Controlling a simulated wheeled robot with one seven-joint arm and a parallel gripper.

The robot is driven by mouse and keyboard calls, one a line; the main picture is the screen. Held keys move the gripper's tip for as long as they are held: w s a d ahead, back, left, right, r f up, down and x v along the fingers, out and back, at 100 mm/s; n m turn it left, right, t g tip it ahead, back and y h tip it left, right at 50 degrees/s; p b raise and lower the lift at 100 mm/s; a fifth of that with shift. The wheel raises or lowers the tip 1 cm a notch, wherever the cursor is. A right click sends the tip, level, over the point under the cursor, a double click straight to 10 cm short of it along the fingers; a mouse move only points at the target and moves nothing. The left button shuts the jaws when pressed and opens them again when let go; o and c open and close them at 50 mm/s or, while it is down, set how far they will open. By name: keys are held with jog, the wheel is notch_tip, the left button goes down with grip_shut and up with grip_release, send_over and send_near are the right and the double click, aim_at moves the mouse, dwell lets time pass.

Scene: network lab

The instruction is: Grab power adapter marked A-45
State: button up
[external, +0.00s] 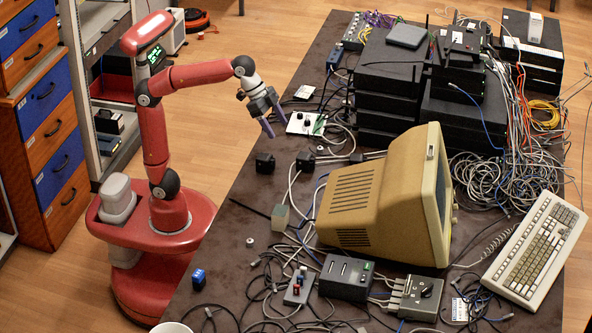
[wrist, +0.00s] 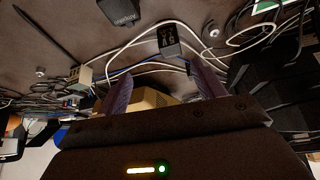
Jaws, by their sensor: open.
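Two small black power adapters lie on the dark table in the external view, a left one (external: 265,163) and a right one (external: 305,161). Another black block with small pale lettering (wrist: 122,13) is at the top edge. I cannot read A-45 for certain on either. My gripper (external: 279,130) is open and empty, pointing down above the table just beyond the adapters. Its purple fingers also show in the wrist view (wrist: 160,74), apart from the adapter.
White cables (external: 335,157) run beside the right adapter. A beige monitor (external: 355,205) stands to the right, and stacked black network boxes (external: 390,95) stand behind. A white panel with black knobs (external: 306,123) lies near my gripper. The table left of the adapters is mostly clear.

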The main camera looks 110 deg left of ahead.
send_near(306, 156)
jog(key=w, duration=0.2)
notch_tip(306, 156, down, 4)
jog(key=shift+s+a+f, duration=0.1)
jog(key=shift+s+f, duration=0.05)
jog(key=shift+f, duration=0.05)
jog(key=x, duration=0.7)
jog(key=shift+w+d, duration=0.2)
jog(key=shift+w, duration=0.2)
jog(key=c, duration=1.2)
jog(key=shift+r, duration=0.1)
